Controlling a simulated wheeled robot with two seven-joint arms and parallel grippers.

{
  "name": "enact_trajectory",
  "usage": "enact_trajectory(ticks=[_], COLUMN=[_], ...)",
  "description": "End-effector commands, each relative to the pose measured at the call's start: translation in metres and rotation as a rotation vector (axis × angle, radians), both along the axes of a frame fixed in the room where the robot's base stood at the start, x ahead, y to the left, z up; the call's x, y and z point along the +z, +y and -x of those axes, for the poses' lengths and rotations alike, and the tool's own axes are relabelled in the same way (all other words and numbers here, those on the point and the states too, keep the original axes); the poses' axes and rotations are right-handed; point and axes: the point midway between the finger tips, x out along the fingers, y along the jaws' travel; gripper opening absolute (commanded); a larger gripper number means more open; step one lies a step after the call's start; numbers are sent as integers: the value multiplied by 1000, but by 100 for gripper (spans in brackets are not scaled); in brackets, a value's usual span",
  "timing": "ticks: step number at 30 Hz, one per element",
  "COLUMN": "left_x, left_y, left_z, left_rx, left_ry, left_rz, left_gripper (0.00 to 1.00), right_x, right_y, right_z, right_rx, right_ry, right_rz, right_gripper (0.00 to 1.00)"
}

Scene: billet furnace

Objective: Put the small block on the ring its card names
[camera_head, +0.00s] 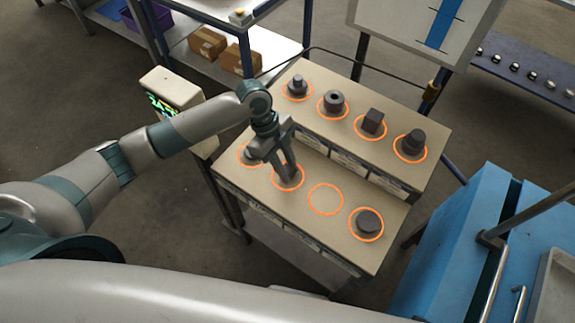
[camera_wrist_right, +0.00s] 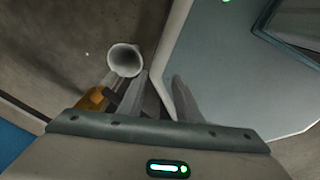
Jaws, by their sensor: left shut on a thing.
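My left gripper (camera_head: 287,174) is shut on a small dark block (camera_head: 289,172), low over the second ring from the left in the front row. The fingers hide much of the block, and I cannot tell whether it touches the stand. The third front ring (camera_head: 326,199) is empty. The fourth front ring (camera_head: 367,238) holds a dark round piece (camera_head: 368,222). The first front ring (camera_head: 241,160) is partly behind my gripper. Pale cards (camera_head: 347,160) line the step and front edge; their print is too small to read. My right gripper (camera_wrist_right: 160,77) shows in the wrist view, fingers apart and empty.
The back step (camera_head: 350,110) of the stand carries several dark pieces, each on an orange ring. Blue equipment (camera_head: 445,250) stands at the right. A shelf with cardboard boxes (camera_head: 207,43) is behind. A white round thing (camera_wrist_right: 125,60) lies beyond my right fingers.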

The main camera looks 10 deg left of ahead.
Motion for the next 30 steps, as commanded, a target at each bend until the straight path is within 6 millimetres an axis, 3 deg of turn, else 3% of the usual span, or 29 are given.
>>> enact_trajectory(ticks=[10, 11, 13, 23, 30], left_x=[-3, -3, -2, -1, 12], left_y=[0, 0, 0, 0, 5], left_z=[0, 0, 0, 0, -3], left_rx=[0, 0, 0, 0, 0], left_ry=[-1, 0, 0, 0, -2], left_rz=[0, 0, 0, 0, 0], left_gripper=[0, 29, 43, 43, 43], right_x=[-2, -2, -1, -1, -5], right_y=[2, 3, 4, 5, 5], right_z=[0, 0, 0, 0, 0], right_rx=[-1, -1, -1, -1, -1], right_ry=[0, 0, 0, 0, 0], right_rz=[-2, -3, -4, -5, -5], right_gripper=[31, 31, 31, 31, 31])
